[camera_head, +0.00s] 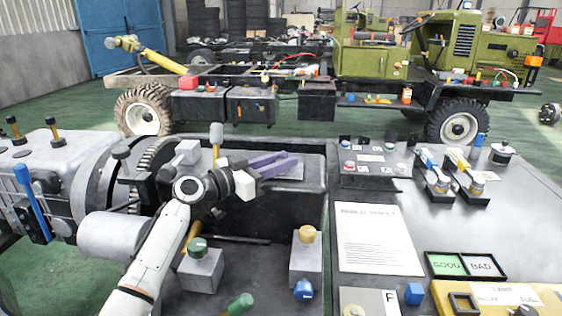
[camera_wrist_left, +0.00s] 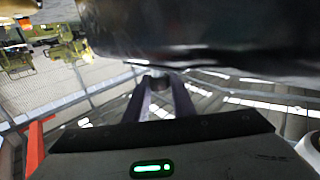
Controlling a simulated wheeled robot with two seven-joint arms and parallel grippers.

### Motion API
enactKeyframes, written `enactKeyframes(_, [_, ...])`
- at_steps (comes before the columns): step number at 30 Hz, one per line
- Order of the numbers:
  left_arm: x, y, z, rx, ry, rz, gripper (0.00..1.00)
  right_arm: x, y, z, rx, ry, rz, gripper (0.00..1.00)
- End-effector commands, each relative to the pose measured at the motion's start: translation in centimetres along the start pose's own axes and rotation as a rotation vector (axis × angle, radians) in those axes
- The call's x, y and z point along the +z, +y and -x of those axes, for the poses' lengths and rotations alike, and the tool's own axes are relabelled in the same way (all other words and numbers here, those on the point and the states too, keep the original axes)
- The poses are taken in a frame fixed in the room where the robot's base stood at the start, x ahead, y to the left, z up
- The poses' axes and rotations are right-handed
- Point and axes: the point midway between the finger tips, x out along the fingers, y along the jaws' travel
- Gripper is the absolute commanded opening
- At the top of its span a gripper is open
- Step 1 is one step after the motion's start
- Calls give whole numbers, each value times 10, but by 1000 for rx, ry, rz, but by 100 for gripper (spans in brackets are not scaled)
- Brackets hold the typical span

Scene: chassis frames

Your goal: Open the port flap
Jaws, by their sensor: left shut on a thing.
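My left arm reaches in from the bottom left in the head view. My left gripper (camera_head: 288,159) has purple fingers and is over the dark open-topped housing (camera_head: 313,205), near its back wall. A light grey plate (camera_head: 291,173) shows just beside and below the fingers; I cannot tell for sure whether it is the port flap. In the left wrist view the fingers of my left gripper (camera_wrist_left: 158,88) close in on a small grey knob-like piece (camera_wrist_left: 158,82), in front of a large dark surface (camera_wrist_left: 200,35). What the knob belongs to is hidden. My right gripper is not in view.
A grey gearbox-like machine (camera_head: 100,190) stands left. Grey blocks with a green knob (camera_head: 198,245) and a yellow knob (camera_head: 307,234) stand near the arm. At right, a bench holds a paper sheet (camera_head: 375,240) and GOOD/BAD trays (camera_head: 465,266). A green truck (camera_head: 400,70) stands behind.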

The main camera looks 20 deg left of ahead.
Motion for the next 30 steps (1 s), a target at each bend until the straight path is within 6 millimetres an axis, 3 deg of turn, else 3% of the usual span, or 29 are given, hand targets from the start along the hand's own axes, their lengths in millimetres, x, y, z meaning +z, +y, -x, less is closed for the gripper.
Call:
enactKeyframes(15, [-24, -11, -10, -1, -214, 208, 0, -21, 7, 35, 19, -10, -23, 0])
enactKeyframes(30, [-30, -23, -22, 0, -409, 405, 0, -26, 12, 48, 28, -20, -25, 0])
